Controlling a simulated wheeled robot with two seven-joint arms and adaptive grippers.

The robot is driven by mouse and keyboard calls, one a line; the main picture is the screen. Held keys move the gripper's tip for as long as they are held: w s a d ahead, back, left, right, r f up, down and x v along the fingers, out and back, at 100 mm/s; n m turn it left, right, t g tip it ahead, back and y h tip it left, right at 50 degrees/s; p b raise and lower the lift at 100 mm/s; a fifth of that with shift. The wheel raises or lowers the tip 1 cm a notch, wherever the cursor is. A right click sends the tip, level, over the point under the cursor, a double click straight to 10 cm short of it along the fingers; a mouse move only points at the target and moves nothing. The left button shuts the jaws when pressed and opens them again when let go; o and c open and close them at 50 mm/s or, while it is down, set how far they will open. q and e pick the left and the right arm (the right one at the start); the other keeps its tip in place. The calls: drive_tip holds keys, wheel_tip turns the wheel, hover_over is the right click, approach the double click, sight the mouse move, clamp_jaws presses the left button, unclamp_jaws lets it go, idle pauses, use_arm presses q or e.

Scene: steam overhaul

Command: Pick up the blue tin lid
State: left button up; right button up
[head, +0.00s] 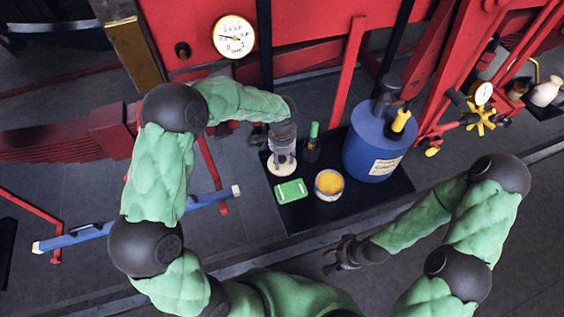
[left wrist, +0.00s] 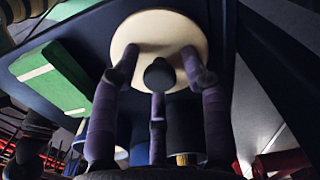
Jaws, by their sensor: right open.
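A round cream lid (head: 283,170) with a dark knob lies on the black tray; I see no blue on it. In the left wrist view the lid (left wrist: 158,25) is in front of the fingers, with its knob (left wrist: 159,74) between them. My left gripper (head: 282,158) is over the lid; its purple-grey fingers (left wrist: 160,80) are spread around the knob, with gaps at the sides. An open tin (head: 329,184) with yellow contents stands right of the lid. My right gripper (head: 340,255) is open and empty, apart from the tray in the foreground.
A green box (head: 291,191) lies just in front of the lid. A dark bottle with a green top (head: 312,145) stands close right of my left gripper. A large blue can (head: 372,150) stands farther right. Red machine frames rise behind.

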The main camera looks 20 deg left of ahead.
use_arm(q)
clamp_jaws()
drive_tip(key=shift+r, duration=0.15)
